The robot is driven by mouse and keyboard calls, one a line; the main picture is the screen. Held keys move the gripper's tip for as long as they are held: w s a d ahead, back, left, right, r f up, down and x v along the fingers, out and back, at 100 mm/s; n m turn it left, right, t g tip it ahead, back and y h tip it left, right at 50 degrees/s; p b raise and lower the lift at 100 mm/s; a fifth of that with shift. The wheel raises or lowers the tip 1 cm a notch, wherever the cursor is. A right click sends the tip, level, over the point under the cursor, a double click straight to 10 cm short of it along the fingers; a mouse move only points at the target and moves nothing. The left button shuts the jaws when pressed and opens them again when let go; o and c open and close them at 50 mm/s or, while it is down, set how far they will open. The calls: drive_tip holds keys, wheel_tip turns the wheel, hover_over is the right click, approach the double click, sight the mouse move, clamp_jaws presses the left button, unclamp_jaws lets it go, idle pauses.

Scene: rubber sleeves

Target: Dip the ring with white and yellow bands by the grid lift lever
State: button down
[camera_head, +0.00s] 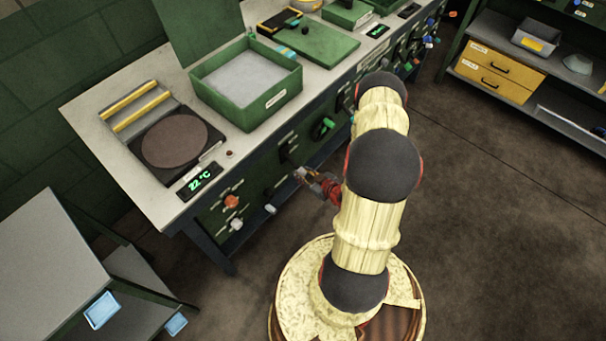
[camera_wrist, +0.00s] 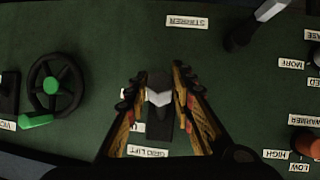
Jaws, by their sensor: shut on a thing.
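My gripper (camera_wrist: 158,92) is at the dark green front panel (camera_wrist: 90,30) of the bench, its two fingers closed in on either side of a lever. The grid lift lever (camera_wrist: 158,98) has a pale tip on a dark base, and a "GRID LIFT" label (camera_wrist: 147,151) sits beside it. In the head view my gripper (camera_head: 312,180) reaches the bench front below the green bath box (camera_head: 270,113). The box stands open and shows a pale grey, flat filling. I cannot make out a ring with white and yellow bands in either view.
On the bench are a round hotplate (camera_head: 174,143), a 22 °C display (camera_head: 200,181) and a green board (camera_head: 318,45). A grey table (camera_head: 45,255) stands at left.

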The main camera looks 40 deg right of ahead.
drive_tip(key=shift+f, duration=0.1)
drive_tip(key=c, duration=1.5)
unclamp_jaws()
drive_tip(key=shift+c, duration=0.2)
drive_tip(key=shift+o, duration=0.2)
drive_tip(key=v, duration=1.2)
